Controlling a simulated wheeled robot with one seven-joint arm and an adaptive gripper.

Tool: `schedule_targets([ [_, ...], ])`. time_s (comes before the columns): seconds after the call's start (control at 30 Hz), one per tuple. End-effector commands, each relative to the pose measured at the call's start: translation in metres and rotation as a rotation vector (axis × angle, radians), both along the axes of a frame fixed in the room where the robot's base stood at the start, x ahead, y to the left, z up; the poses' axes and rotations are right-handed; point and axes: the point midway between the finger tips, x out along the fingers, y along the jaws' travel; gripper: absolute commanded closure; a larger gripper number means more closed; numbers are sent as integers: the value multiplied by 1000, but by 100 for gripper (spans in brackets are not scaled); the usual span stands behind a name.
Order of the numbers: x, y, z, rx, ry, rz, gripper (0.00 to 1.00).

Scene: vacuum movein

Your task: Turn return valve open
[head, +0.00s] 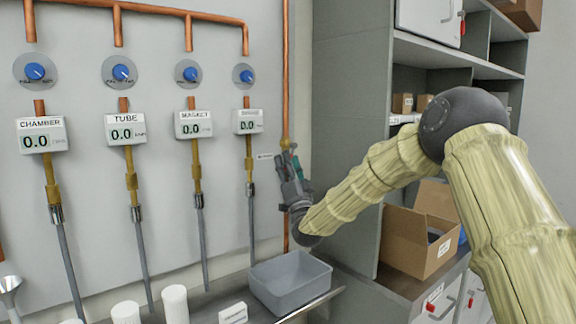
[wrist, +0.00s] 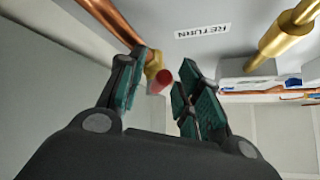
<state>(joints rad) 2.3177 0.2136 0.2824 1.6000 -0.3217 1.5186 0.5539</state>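The return valve is a brass fitting (wrist: 153,66) with a red handle (wrist: 160,81) on a copper pipe (wrist: 112,20) in the wrist view. The "RETURN" label (wrist: 203,31) is on the wall next to it. In the head view the brass fitting (head: 286,143) shows just above my gripper (head: 289,165), and my fingers hide the handle. In the wrist view my gripper (wrist: 160,88) has its two green-padded fingers apart.
Several gauges, such as CHAMBER (head: 42,135), hang on pipes with blue knobs above, left of my gripper. A grey bin (head: 290,283) stands on the bench below. A grey shelf unit (head: 345,130) and an open cardboard box (head: 412,243) are at the right.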

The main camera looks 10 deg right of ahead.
Motion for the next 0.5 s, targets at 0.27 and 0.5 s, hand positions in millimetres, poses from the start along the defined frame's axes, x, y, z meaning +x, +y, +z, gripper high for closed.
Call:
schedule_targets([
  [0.27, -24, -4, -24, 1, 3, 1, 65],
  [0.5, -56, -10, -55, 1, 5, 0, 65],
])
